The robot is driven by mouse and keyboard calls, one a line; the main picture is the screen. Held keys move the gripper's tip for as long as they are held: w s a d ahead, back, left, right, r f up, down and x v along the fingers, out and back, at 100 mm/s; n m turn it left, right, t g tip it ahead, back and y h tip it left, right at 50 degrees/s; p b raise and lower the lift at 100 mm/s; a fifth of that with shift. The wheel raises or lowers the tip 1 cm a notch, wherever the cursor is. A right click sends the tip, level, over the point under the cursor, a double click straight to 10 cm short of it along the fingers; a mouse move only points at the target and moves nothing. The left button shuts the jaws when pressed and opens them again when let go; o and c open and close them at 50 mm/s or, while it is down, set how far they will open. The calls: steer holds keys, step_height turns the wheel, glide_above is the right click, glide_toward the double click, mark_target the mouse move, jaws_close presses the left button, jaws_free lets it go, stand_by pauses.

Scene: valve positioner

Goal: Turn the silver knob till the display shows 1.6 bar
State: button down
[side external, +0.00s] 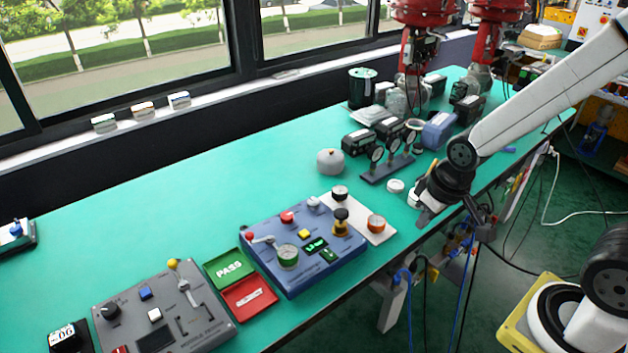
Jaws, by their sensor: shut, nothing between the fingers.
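The blue control box (268,230) stands on the green table. A small silver knob (313,202) sits at its back edge. A small green-lit display (317,244) is on its top; its reading is too small to make out. A round gauge (288,256) with a pale green face is left of the display. My gripper (424,217) is shut and empty, pointing down near the table's right edge. It is well to the right of the box and apart from the knob.
The box also bears a red-tipped lever (262,239), a red button (287,216) and a yellow button (306,234). A white plate (377,237) with black and orange knobs lies between box and gripper. A grey panel (190,325) and PASS and REJECT trays (212,284) are left.

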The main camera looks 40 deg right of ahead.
stand_by(0.4)
steer(key=c, duration=0.6)
jaws_free()
steer(key=shift+w, duration=0.2)
steer(key=o, duration=0.4)
steer(key=shift+w, duration=0.35)
steer(key=w+f+n, duration=0.1)
steer(key=w, duration=0.4)
steer(key=w+f+n, duration=0.1)
steer(key=w, duration=0.4)
steer(key=w+n+y, duration=0.1)
steer(key=w, duration=0.4)
steer(key=shift+w+d+f, duration=0.2)
steer(key=shift+w+f, duration=0.05)
steer(key=shift+f, duration=0.15)
steer(key=n+t+y, duration=0.1)
steer(key=n, duration=0.2)
glide_toward(314, 202)
steer(key=shift+w+d+f+n+y, duration=0.1)
steer(key=shift+f+n+y, duration=0.1)
steer(key=shift+f, duration=0.15)
steer(key=shift+w+d+f+n+y, duration=0.1)
steer(key=shift+w+f+n, duration=0.1)
steer(key=shift+f, duration=0.2)
steer(key=shift+a+f, duration=0.1)
steer(key=shift+f, duration=0.05)
steer(key=shift+x, duration=3.7)
